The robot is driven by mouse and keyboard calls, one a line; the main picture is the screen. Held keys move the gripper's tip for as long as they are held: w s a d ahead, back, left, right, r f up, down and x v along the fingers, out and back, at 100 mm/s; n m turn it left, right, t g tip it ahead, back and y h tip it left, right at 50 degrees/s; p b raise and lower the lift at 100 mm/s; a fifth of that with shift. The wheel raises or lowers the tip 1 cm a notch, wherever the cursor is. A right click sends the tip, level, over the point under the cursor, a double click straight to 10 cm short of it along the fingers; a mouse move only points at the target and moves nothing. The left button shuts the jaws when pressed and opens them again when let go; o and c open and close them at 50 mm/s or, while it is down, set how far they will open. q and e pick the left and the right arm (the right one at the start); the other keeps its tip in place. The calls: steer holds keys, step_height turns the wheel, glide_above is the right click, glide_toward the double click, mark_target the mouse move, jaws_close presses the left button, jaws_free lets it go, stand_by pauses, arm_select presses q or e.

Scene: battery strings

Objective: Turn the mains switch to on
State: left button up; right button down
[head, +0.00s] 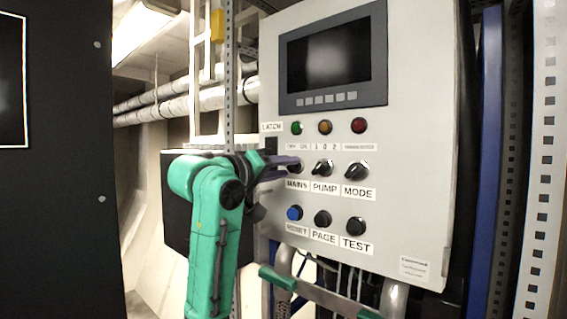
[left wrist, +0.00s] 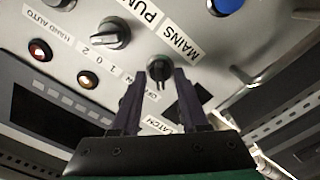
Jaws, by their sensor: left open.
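The mains switch (head: 294,166) is a black rotary knob on the light grey panel, above the MAINS label (head: 297,184). In the head view it is partly covered by my gripper. In the left wrist view the mains switch (left wrist: 159,68) shows between and just beyond the fingertips. My left gripper (head: 290,160) reaches in from the left at the panel face. In the left wrist view my left gripper (left wrist: 161,76) is open, one finger on each side of the knob. I cannot tell whether the fingers touch it. My right gripper is not in view.
The PUMP knob (head: 322,168) and MODE knob (head: 357,171) stand to the right. Below are a blue button (head: 294,213) and black PAGE (head: 322,218) and TEST (head: 356,226) controls. Indicator lamps (head: 325,127) and a dark screen (head: 332,58) are above. A blue post (head: 487,150) stands at right.

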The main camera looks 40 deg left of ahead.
arm_select(q)
jaws_close()
steer(key=m+b, duration=0.1)
steer(key=m, duration=1.3)
steer(key=shift+a, duration=0.1)
steer(key=shift+m, duration=2)
